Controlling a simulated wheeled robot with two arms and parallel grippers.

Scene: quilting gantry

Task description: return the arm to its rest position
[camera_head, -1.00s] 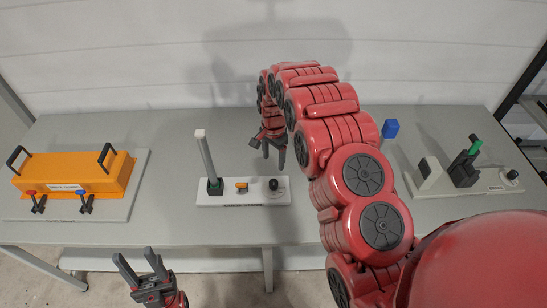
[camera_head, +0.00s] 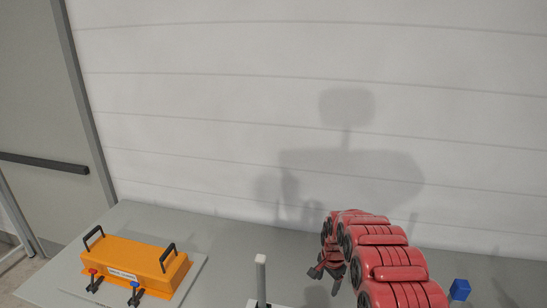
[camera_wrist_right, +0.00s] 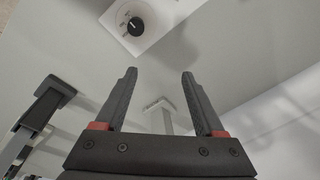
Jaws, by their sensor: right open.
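My red right arm (camera_head: 385,255) comes in from the lower right of the head view and bends over the table. Its gripper (camera_head: 325,280) hangs at the bottom, to the right of an upright grey post with a pale top (camera_head: 261,275). In the right wrist view the gripper (camera_wrist_right: 158,75) has two dark fingers well apart, with nothing held between them. A black dial on a white plate (camera_wrist_right: 150,15) lies beyond the fingertips there. My left gripper is out of frame.
An orange box with two black handles (camera_head: 135,262) sits on the grey table (camera_head: 215,225) at the left. Red and blue levers stand before it. A blue cube (camera_head: 460,289) is right of my arm. A pale panelled wall (camera_head: 220,100) stands behind the table.

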